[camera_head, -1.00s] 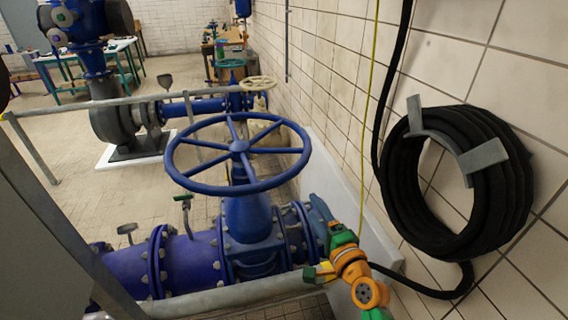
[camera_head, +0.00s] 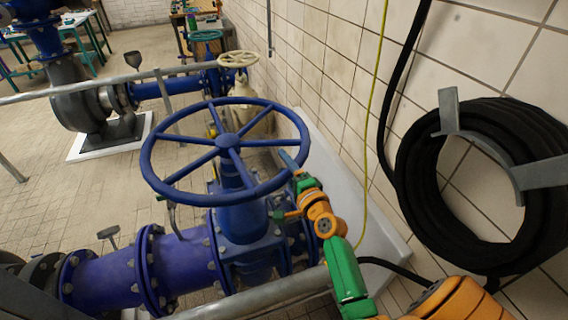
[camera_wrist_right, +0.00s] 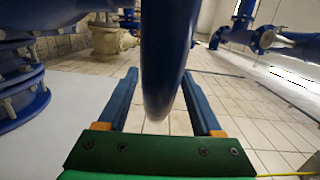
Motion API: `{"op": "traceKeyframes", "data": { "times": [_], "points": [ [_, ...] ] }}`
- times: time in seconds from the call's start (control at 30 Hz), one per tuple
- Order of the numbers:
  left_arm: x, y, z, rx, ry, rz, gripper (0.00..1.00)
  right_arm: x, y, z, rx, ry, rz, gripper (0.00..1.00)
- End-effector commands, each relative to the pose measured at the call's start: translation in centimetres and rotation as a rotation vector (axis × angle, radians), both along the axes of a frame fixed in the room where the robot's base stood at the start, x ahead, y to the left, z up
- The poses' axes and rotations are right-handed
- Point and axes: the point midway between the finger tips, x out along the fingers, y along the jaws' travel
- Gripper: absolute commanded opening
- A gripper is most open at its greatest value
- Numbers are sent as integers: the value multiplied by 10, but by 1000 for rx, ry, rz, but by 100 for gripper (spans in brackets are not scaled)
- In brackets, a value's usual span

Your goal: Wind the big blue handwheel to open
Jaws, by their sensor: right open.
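The big blue handwheel (camera_head: 228,141) has several spokes and sits on top of a blue valve (camera_head: 245,222) in the middle of the head view. My right gripper (camera_head: 291,161) is at the right side of the rim, its orange and green wrist (camera_head: 318,210) coming up from below. In the right wrist view the blue rim (camera_wrist_right: 166,50) runs between the two blue fingers of the open gripper (camera_wrist_right: 160,78), with a gap visible on each side. The fingers are not closed on it. My left gripper is not in view.
A grey rail (camera_head: 270,292) crosses in front of the valve. A tiled wall with a coiled black hose (camera_head: 415,190) and a yellow cable (camera_head: 371,110) stands close on the right. A smaller cream handwheel (camera_head: 238,58) is farther back.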

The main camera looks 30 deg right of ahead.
Motion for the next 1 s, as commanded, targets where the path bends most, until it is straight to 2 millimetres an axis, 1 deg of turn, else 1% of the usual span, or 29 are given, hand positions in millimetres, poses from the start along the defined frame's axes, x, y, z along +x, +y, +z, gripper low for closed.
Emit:
{"op": "traceKeyframes", "data": {
  "times": [0.1,0.27,0.3,0.37,0.4,0.47,0.5,0.53,1.0],
  "points": [
    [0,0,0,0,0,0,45,5,-1,0,-1,0,-1,67],
    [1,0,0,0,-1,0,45,5,-1,0,-1,0,-1,67],
    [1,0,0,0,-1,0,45,5,-1,0,-1,0,0,56],
    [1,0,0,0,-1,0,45,4,-1,0,-1,0,0,40],
    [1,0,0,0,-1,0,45,4,-1,0,-1,0,0,29],
    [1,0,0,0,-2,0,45,4,-1,0,-1,0,0,13],
    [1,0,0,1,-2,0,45,4,-1,0,-1,0,0,2],
    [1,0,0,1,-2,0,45,4,-1,0,-1,0,0,0],
    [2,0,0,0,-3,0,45,4,-1,0,-1,0,-1,0]
  ]
}}
